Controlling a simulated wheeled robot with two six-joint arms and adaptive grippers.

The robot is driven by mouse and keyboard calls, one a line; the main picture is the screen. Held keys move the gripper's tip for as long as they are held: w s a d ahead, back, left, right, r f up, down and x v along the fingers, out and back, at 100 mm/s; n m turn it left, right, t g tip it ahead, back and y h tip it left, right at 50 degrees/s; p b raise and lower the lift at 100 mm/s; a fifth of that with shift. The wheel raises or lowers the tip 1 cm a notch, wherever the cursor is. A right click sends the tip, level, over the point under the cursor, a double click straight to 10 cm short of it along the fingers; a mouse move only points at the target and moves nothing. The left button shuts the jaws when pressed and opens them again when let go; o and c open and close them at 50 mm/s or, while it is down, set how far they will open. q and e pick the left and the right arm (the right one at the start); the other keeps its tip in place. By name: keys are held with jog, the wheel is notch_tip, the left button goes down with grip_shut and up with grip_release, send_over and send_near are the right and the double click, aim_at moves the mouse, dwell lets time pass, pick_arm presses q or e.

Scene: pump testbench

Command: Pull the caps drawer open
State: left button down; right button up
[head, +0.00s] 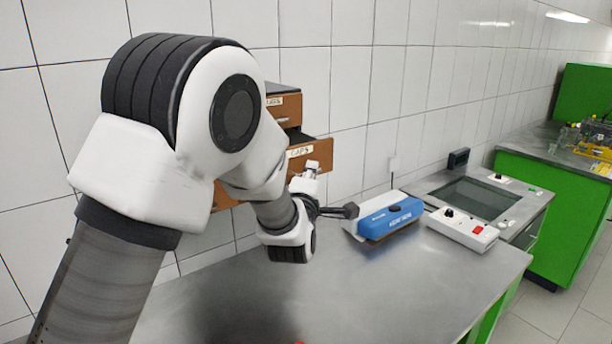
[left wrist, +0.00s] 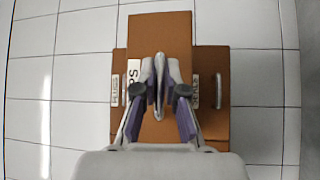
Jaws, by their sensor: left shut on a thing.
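My left gripper (head: 309,180) is at the drawer's front. In the left wrist view my left gripper (left wrist: 160,88) is shut on the drawer's pale handle (left wrist: 159,70). My arm hides much of the cabinet. My right gripper is not in view.
Another brown drawer (head: 284,108) is above the caps drawer. A blue and white device (head: 392,220) and a white control box (head: 462,230) stand on the metal bench (head: 400,290). A green cabinet (head: 548,190) stands far right.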

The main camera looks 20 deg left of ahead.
pick_arm(q)
jog(key=shift+w+a+r, duration=0.15)
jog(key=shift+w+a, duration=0.05)
jog(key=shift+a, duration=0.05)
jog(key=c, duration=1.5)
grip_release()
jog(key=shift+a, duration=0.15)
jog(key=shift+o, duration=1.3)
jog(key=shift+w, duration=0.1)
jog(key=shift+d, duration=0.4)
jog(key=shift+s, duration=0.4)
jog(key=v, duration=0.7)
jog(key=shift+d, duration=0.1)
